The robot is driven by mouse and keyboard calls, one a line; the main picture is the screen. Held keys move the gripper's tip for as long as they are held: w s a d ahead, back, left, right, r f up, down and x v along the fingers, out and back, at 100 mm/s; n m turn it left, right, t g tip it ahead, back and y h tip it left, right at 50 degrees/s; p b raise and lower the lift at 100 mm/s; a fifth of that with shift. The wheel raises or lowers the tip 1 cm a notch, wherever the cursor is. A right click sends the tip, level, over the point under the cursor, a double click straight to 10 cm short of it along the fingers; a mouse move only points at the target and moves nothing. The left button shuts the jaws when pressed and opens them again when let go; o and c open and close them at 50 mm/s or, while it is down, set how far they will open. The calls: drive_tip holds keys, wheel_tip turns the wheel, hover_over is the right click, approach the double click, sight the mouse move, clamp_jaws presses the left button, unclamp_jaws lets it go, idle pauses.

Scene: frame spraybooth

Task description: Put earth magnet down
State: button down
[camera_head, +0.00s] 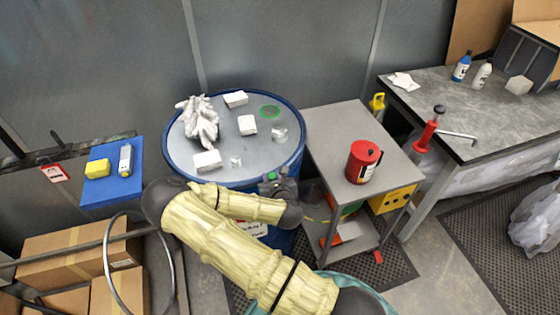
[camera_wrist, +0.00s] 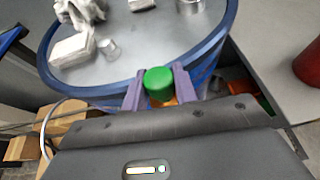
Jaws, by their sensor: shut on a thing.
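My gripper (camera_wrist: 159,86) is shut on a small green-topped round piece (camera_wrist: 159,80), which I take to be the earth magnet. In the wrist view it sits between the two purple fingers, in front of the near rim of the blue drum (camera_wrist: 120,95). In the head view my gripper (camera_head: 272,178) is at the drum's front right edge, and the green piece shows small there. Whether the piece touches the drum cannot be told. The drum's grey top (camera_head: 225,135) carries several things.
A grey cart (camera_head: 330,125) with a red can (camera_head: 362,160) stands close on the right. The drum top's middle has bare room.

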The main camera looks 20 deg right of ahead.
drive_tip(key=shift+s+a+f+n+y, duration=0.25)
drive_tip(key=shift+s+a+f, duration=0.2)
drive_tip(key=shift+s+a, duration=0.2)
drive_tip(key=shift+s+a+f+n+y, duration=0.15)
drive_tip(key=shift+s+a+f+y, duration=0.1)
drive_tip(key=shift+s+a+f, duration=0.3)
drive_tip(key=shift+r, duration=0.1)
drive_tip(key=shift+a, duration=0.1)
